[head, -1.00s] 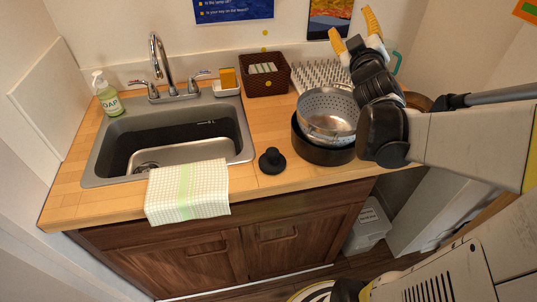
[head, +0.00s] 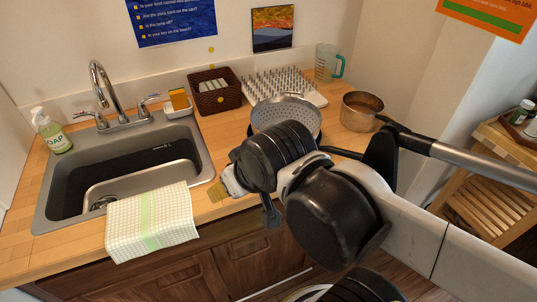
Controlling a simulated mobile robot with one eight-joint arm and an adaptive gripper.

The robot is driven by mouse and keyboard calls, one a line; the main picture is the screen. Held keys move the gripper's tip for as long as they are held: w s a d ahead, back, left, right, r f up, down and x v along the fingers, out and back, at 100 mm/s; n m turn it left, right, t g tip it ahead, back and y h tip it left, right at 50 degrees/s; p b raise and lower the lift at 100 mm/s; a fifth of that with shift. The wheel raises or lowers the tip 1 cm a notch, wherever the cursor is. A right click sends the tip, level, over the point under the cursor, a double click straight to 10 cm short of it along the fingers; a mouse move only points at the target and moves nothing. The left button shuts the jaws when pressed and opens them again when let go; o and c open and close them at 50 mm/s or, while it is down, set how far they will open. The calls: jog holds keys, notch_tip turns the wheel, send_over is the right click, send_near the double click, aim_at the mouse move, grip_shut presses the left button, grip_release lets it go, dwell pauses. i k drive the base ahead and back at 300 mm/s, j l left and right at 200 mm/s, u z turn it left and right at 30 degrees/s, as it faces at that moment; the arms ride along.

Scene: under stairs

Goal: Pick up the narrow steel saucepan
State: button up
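The narrow steel saucepan (head: 361,112) stands upright on the wooden counter, right of the colander, with a brownish inside. Its dark handle (head: 390,124) seems to point right and toward me, and its far end is hidden behind my arm. My gripper (head: 219,191) is left of the saucepan and nearer to me, at the counter's front edge, well apart from it. A yellowish fingertip shows, but the finger gap is hidden, and I see nothing held.
A steel colander (head: 285,113) sits in a dark pan, partly behind my arm. A spiked drying rack (head: 283,84), a measuring jug (head: 328,63) and a brown basket (head: 215,91) stand behind. The sink (head: 130,168) and checked towel (head: 152,221) are left.

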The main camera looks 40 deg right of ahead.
aim_at(374, 119)
jog(key=z, duration=1.75)
